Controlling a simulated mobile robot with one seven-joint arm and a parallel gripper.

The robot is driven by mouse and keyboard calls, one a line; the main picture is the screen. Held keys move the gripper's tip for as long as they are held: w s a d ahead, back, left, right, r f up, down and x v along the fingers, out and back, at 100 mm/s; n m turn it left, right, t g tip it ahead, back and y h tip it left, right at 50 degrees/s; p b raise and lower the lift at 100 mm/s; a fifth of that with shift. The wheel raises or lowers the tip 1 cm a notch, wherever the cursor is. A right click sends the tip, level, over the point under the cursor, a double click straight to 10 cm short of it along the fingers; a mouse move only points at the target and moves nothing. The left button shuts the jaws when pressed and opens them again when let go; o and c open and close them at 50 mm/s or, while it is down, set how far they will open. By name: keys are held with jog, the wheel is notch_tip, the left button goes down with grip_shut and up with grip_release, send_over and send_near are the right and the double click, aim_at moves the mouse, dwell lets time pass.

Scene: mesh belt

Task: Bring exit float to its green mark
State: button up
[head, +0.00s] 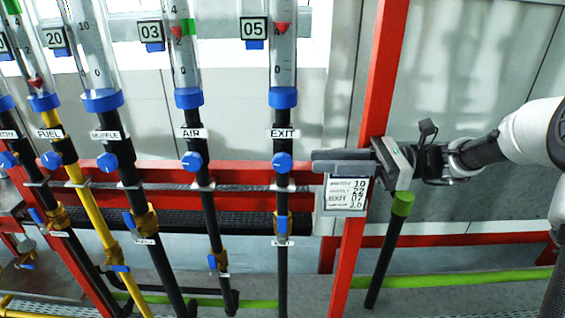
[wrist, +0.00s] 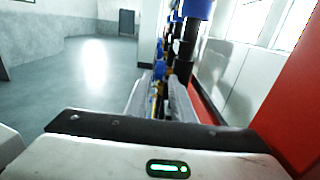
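The exit tube (head: 284,58) is the clear tube above the EXIT label, with a blue collar at its foot. Its red float (head: 282,28) sits near the top of the visible part, beside a "05" plate. I cannot make out a green mark on this tube; its upper end is cut off. The blue exit knob (head: 282,162) is on the black pipe below the label. My gripper (head: 316,162) is right of the knob, apart from it, fingers pointing left at about its height. In the wrist view the fingers (wrist: 160,88) are open, with blue and yellow fittings visible beyond the gap.
A red post (head: 383,70) stands beside my gripper. A card (head: 345,194) with numbers, one line reading EXIT 07, hangs below the fingers. The air knob (head: 192,161) and other tubes stand in a row to the left. A red rail (head: 236,169) runs behind the pipes.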

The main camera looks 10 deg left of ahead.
aim_at(282, 171)
jog(key=x, duration=0.9)
jog(key=shift+s+b, duration=0.1)
jog(key=shift+b, duration=0.2)
grip_shut()
